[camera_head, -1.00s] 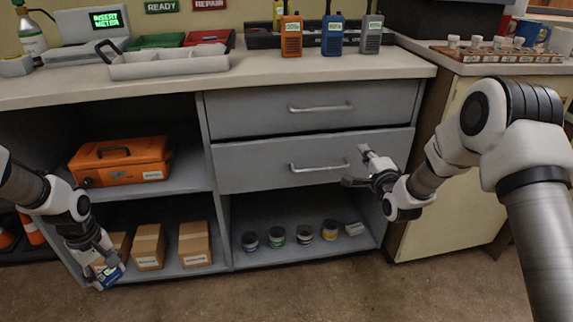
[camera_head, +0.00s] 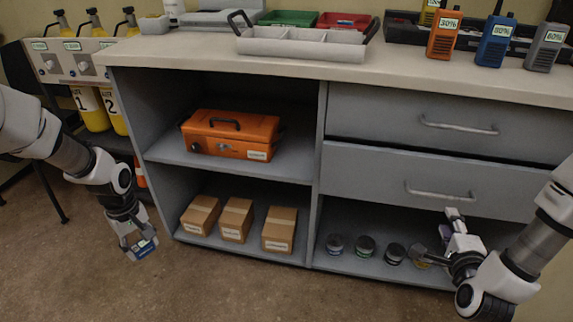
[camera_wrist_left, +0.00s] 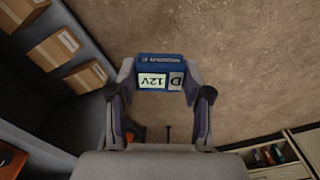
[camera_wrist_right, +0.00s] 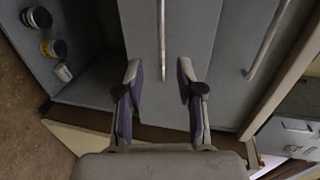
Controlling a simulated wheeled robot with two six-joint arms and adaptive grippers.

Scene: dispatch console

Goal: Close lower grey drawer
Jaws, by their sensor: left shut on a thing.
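The lower grey drawer (camera_head: 360,177) is below the upper grey drawer (camera_head: 370,112) and has a metal bar handle (camera_head: 438,192). A dark gap runs along its top edge; its front seems to stand out slightly. My right gripper (camera_head: 436,238) is open and empty, low in front of the drawer's bottom edge and apart from the handle. The right wrist view shows its spread fingers (camera_wrist_right: 160,78) with a drawer handle (camera_wrist_right: 162,35) beyond them. My left gripper (camera_head: 137,240) is shut on a blue battery box (camera_wrist_left: 160,75) labelled 12V, left of the cabinet.
An orange case (camera_head: 230,133) sits on the left shelf, above several cardboard boxes (camera_head: 237,220). Several small jars (camera_head: 365,246) stand in the compartment under the drawers. A grey tray (camera_head: 300,46) and radios (camera_head: 497,40) are on the worktop. Floor in front is clear.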

